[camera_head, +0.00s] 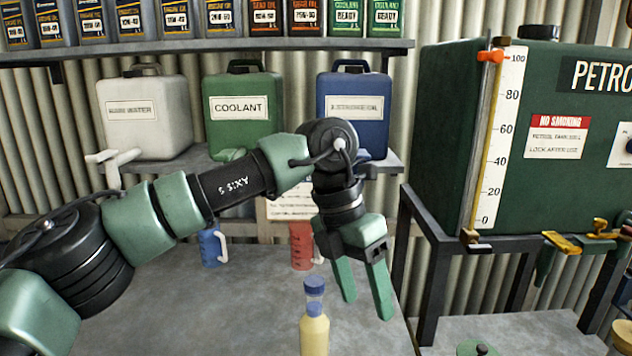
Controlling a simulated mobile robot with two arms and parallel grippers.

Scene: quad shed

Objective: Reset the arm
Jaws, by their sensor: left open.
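My left arm comes in from the left and bends down at the wrist over the grey bench. My left gripper (362,300) is open and points down, with its two green fingers apart and nothing between them. A bottle of yellow liquid with a blue cap (314,325) stands on the bench just left of the fingers in the picture, apart from them. My right gripper is out of view.
A blue jug (211,247) and a red jug (301,247) stand on the bench (160,310). White, green coolant (243,105) and blue canisters sit on a shelf behind. A green petrol tank (450,130) stands at right on a dark frame. Oil cans line the top shelf.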

